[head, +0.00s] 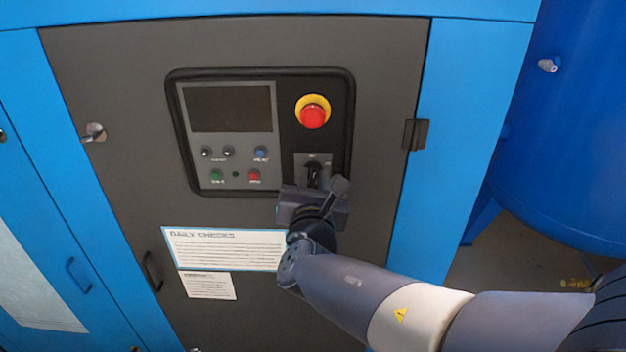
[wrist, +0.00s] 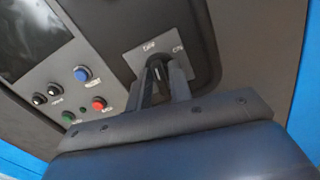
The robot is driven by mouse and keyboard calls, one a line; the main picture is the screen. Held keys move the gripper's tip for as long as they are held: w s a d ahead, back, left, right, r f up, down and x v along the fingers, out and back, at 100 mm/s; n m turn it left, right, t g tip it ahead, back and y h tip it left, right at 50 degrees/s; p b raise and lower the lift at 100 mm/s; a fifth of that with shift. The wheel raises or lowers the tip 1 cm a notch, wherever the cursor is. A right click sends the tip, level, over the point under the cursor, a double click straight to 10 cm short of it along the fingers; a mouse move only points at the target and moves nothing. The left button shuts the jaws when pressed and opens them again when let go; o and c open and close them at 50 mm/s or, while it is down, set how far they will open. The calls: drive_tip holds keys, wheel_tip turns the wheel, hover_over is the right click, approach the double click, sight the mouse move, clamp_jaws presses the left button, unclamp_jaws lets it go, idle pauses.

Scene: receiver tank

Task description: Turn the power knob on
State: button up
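The power knob (head: 313,178) is a dark knob on a grey square plate, below the red emergency button on the control panel. In the wrist view the knob (wrist: 156,72) shows between the two fingers of my gripper (wrist: 159,80), in front of its labelled plate. In the head view my gripper (head: 314,182) is at the knob, its fingers pointing at the panel. The fingers stand on either side of the knob, with little space between them. I cannot tell whether they touch it. The gripper body hides the knob's lower part.
A red emergency button (head: 313,115) on a yellow ring sits just above the knob. A dark screen (head: 229,108) and several small buttons are to the left. A door latch (head: 416,134) is at the right. A blue tank (head: 570,120) stands at the far right.

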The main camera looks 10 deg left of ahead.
clamp_jaws()
drive_tip(key=shift+f+m+b, duration=0.15)
drive_tip(key=shift+m+b, duration=0.15)
drive_tip(key=shift+b, duration=0.35)
drive_tip(key=m+b, duration=0.1)
drive_tip(key=b, duration=0.2)
drive_tip(key=shift+f+m, duration=0.2)
drive_tip(key=shift+m, duration=0.1)
drive_tip(key=m+b, duration=1.3)
drive_tip(key=b, duration=0.5)
drive_tip(key=shift+d+m, duration=0.15)
drive_tip(key=shift+m, duration=0.25)
drive_tip(key=shift+r, duration=0.1)
